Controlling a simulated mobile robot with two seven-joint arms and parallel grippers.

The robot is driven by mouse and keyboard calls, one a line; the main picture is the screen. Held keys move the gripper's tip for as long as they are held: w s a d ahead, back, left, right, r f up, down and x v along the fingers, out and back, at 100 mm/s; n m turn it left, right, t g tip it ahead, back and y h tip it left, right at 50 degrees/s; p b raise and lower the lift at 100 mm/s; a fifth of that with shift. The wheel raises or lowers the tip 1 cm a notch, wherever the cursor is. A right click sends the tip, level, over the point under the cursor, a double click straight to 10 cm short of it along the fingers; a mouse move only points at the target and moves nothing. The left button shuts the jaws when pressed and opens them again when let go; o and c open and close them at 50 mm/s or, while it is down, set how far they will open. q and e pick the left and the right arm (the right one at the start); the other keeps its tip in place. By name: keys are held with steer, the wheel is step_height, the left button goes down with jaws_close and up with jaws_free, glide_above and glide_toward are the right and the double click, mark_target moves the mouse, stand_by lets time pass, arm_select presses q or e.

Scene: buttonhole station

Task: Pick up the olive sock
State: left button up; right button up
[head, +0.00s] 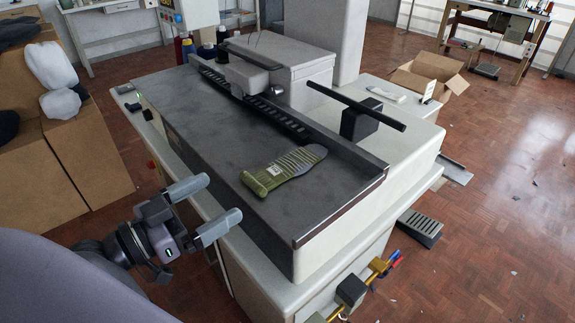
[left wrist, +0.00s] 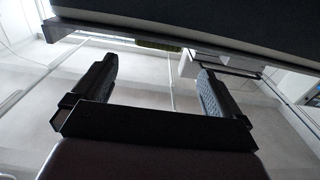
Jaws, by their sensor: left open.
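The olive sock (head: 283,171) lies flat on the dark top of the buttonhole machine, near its front edge. It has olive and grey stripes, a grey toe at the right and a small pale label. My left gripper (head: 205,206) is open and empty, off the machine's left front side and apart from the sock. In the left wrist view the two fingers (left wrist: 158,85) are spread with nothing between them. A small olive patch shows at the dark edge above them, perhaps the sock. My right gripper is not in view.
The machine's dark worktop (head: 200,120) is mostly clear around the sock. A slotted rail (head: 270,115) and a black bar (head: 355,105) stand behind it. Cardboard boxes (head: 85,155) with white bundles stand at the left. An open carton (head: 430,75) is at the back right.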

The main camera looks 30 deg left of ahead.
mark_target(261, 180)
arm_select(q)
steer(key=shift+p+x, duration=0.6)
steer(key=shift+x, duration=2.05)
steer(key=shift+p+x, duration=0.7)
steer(key=shift+x, duration=1.5)
steer(key=shift+w+d, duration=0.3)
steer(key=shift+d, duration=0.05)
steer(key=c, duration=1)
steer(key=shift+c, duration=0.2)
steer(key=shift+r, duration=0.15)
